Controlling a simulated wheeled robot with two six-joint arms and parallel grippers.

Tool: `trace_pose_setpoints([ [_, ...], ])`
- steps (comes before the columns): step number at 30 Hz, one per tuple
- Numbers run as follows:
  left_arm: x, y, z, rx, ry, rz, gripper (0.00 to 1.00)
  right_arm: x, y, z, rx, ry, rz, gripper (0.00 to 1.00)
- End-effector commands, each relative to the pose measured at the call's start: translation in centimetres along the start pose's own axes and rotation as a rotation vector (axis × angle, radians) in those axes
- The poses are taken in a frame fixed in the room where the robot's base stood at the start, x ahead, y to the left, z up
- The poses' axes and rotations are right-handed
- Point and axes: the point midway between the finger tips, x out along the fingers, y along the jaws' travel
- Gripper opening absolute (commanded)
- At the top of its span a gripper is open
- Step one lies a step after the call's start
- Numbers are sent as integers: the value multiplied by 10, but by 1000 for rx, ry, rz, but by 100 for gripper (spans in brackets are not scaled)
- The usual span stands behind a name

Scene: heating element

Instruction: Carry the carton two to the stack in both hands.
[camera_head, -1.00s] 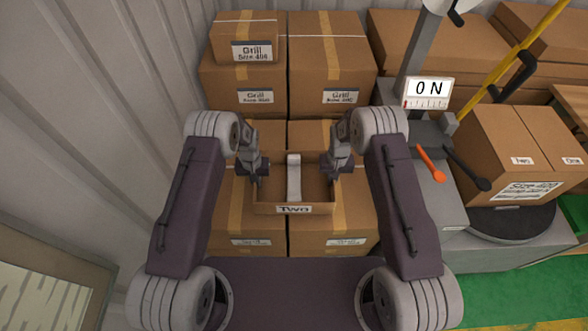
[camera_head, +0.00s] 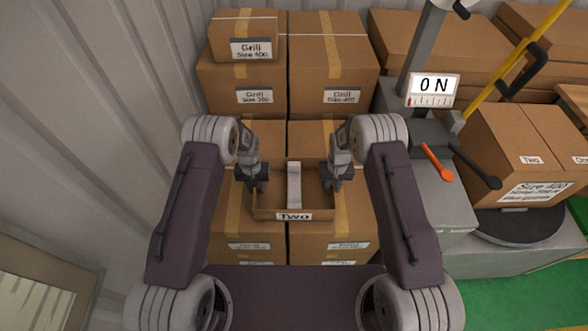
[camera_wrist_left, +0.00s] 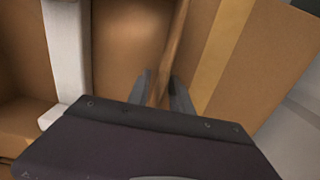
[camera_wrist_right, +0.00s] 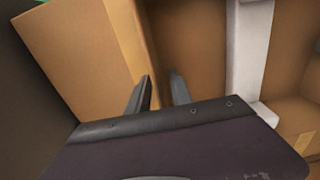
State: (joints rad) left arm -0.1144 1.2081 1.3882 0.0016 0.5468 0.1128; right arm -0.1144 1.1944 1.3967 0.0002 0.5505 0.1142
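Carton two (camera_head: 291,216) is a small open brown box with a "Two" label on its front. In the head view it is in front of the larger stacked boxes, with a white strip (camera_head: 294,180) across its middle. My left gripper (camera_head: 258,183) is shut on its left side wall, which runs between the fingers in the left wrist view (camera_wrist_left: 162,92). My right gripper (camera_head: 333,183) is shut on its right side wall, seen between the fingers in the right wrist view (camera_wrist_right: 160,92). The carton looks level; its height over the boxes below is hard to tell.
Large taped boxes (camera_head: 330,70) form the stack behind and beneath the carton, with a smaller Grill box (camera_head: 245,35) on top. A machine with a "0 N" display (camera_head: 434,86) and a labelled box (camera_head: 515,160) on a round plate stand at right. A corrugated wall is at left.

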Motion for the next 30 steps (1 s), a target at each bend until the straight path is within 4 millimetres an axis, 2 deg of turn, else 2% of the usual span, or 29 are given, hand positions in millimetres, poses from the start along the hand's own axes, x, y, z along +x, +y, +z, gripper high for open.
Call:
trace_pose_setpoints([
  [6, -58, 0, -2, 0, 6, 1, 26, 0, 0, 0, 0, 0, 0, 26],
  [12, -96, 0, -1, 0, 5, 1, 26, 0, 0, 0, 0, 0, 0, 26],
  [16, -106, 0, 0, 0, 3, 0, 26, 0, 0, 0, 0, 0, 0, 26],
  [22, -107, 0, 0, 0, 2, 0, 26, -6, 0, -1, 0, 2, 0, 26],
  [26, -107, 0, 0, 0, 2, 0, 26, -33, 0, -2, 0, 5, 0, 26],
  [30, -107, 0, 0, 0, 2, 0, 26, -71, 0, -2, 0, 5, 0, 26],
])
